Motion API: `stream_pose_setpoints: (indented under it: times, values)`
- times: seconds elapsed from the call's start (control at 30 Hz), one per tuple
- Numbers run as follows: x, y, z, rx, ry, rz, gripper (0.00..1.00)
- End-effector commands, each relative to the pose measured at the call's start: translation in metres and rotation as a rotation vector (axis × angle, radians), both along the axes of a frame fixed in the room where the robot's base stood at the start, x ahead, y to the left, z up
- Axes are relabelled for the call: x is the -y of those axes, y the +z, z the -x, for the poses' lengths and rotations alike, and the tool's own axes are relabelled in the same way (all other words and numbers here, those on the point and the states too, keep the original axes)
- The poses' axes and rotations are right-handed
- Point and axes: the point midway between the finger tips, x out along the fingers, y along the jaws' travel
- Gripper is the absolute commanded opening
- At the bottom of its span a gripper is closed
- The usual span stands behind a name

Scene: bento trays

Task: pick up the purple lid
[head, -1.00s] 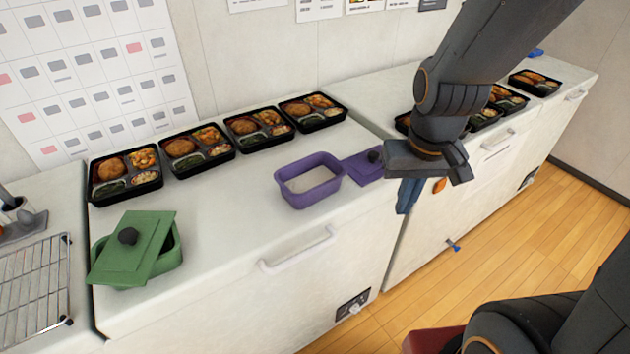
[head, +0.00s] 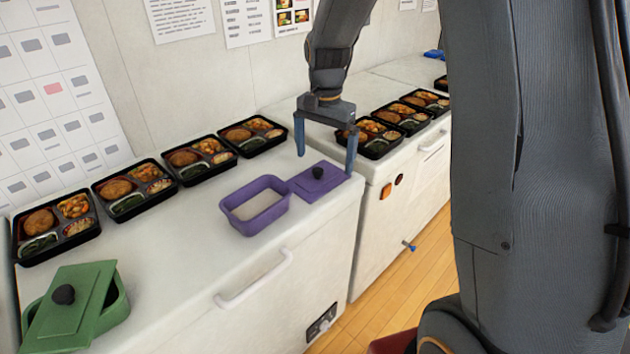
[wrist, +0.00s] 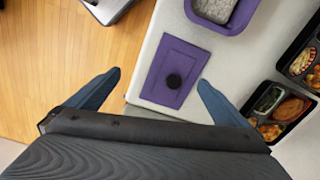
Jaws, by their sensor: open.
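The purple lid (head: 328,184) lies flat on the white counter, with a round black knob on top. It also shows in the wrist view (wrist: 186,58), beyond and between my fingertips. My gripper (head: 325,158) is open and empty above the lid, its blue fingers spread to either side of the knob. It also shows in the wrist view (wrist: 156,82). The purple container (head: 238,220) stands open just left of the lid in the head view, with pale contents. None of the lid is hidden in the wrist view.
Several black bento trays (head: 252,148) line the back of the counter, and more bento trays (head: 378,152) stand on the counter to the right. A green container (head: 117,308) with a tilted green lid (head: 70,318) is at the front left. The counter's front edge is close to the lid.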

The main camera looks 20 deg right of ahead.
Motion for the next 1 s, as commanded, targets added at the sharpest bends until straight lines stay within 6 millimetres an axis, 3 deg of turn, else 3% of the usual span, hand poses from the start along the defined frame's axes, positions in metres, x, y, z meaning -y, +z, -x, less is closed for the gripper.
stream_pose_setpoints:
  times: [0.1, 0.23, 0.63, 1.0]
  values:
    - [0.001, -0.004, -0.032, -0.017, -0.138, -0.003, 1.0]
    - [0.001, -0.006, -0.047, -0.026, -0.218, -0.002, 1.0]
    - [-0.001, -0.039, -0.047, -0.029, -0.233, -0.002, 1.0]
    - [-0.003, -0.081, -0.045, -0.027, -0.232, -0.002, 1.0]
